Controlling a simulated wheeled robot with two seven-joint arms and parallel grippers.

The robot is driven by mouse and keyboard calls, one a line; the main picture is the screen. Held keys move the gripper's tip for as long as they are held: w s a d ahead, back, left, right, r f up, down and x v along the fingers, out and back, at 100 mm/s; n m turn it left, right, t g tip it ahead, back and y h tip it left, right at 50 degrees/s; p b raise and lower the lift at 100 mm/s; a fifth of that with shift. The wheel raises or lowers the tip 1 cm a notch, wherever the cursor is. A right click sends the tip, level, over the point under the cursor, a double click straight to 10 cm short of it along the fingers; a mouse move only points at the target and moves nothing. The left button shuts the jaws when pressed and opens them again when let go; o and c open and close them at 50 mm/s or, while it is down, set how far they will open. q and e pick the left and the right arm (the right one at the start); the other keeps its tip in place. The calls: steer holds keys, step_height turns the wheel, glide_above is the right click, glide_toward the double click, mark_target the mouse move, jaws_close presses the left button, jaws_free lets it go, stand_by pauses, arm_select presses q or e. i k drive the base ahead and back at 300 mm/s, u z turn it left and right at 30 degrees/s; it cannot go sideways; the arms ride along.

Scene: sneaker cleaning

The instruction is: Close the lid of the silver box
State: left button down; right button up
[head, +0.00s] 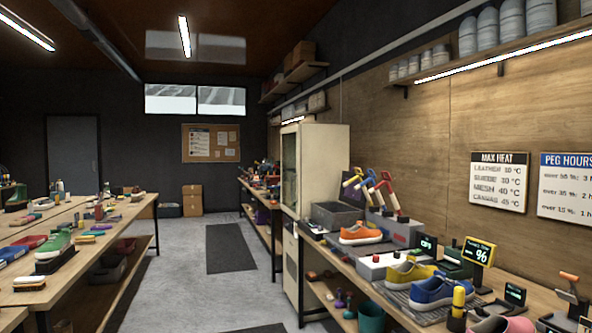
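A grey, silver-looking box (336,215) stands on the right-hand bench, beside the tall cream cabinet. It is small in the head view, and I cannot be sure that it is the silver box. A dark panel (351,190) rises behind it and may be its raised lid, but I cannot tell. Neither of my grippers is in view.
The right bench (349,267) holds an orange shoe (360,233), a yellow shoe (408,274), a blue shoe (440,292) and small displays. A cream cabinet (325,160) stands behind it. A cluttered bench (22,267) is at left. The grey floor (185,270) between is clear except for dark mats.

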mark_target(349, 195)
steer(key=u, duration=0.8)
steer(key=i, duration=5.35)
steer(key=z, duration=2.5)
